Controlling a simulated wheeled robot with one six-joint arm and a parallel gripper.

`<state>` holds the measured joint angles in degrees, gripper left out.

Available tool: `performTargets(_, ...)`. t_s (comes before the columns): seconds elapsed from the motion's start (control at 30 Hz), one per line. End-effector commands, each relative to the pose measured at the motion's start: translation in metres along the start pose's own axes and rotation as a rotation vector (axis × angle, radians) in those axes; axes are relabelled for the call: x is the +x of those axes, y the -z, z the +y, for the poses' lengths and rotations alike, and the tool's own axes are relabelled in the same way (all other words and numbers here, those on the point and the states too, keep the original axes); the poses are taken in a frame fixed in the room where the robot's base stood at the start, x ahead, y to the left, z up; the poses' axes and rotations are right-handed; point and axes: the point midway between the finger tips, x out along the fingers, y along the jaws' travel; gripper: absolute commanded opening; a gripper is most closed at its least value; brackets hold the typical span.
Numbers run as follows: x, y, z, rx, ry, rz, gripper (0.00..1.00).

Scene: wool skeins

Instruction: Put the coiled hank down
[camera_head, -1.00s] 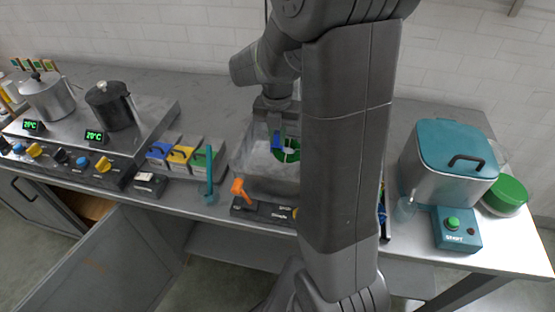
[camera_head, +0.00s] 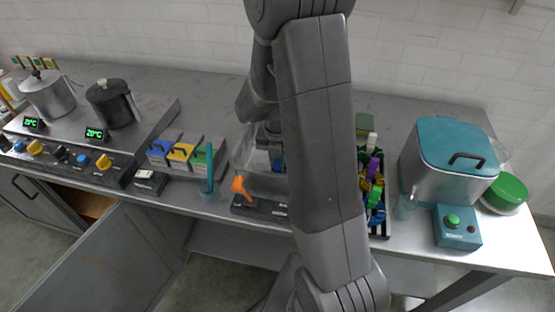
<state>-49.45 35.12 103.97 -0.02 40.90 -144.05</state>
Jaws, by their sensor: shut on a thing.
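My gripper (camera_head: 276,160) is over the metal basin (camera_head: 242,158) in the middle of the bench, and my own arm covers most of it. A small blue part shows at its lower end beside the arm. It is shut on the coiled hank, which was a green ring at its tip a second ago. The hank is now hidden behind my arm, so its height over the basin cannot be told.
A dark tray (camera_head: 384,228) of several coloured skeins stands right of my arm. Further right is a steel vat with a teal lid (camera_head: 455,148). An orange-handled tap (camera_head: 240,187) fronts the basin. Blue, yellow and green boxes (camera_head: 181,152) stand to its left.

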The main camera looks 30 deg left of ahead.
Motion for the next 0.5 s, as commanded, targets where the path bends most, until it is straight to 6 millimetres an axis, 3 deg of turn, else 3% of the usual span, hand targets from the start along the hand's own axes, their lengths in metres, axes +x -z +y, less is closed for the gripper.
performTargets(0.13, 0.0047, 0.0, 0.0, 0.0, 0.0, 0.0, 0.0)
performTargets(0.17, 0.0045, -0.0001, 0.0, 0.0, 0.0, 0.0, 0.16)
performTargets(0.27, 0.0033, 0.0, 0.0, 0.0, 0.0, 0.0, 0.35)
performTargets(0.5, 0.0031, 0.0, 0.0, 0.0, 0.0, 0.0, 0.36)
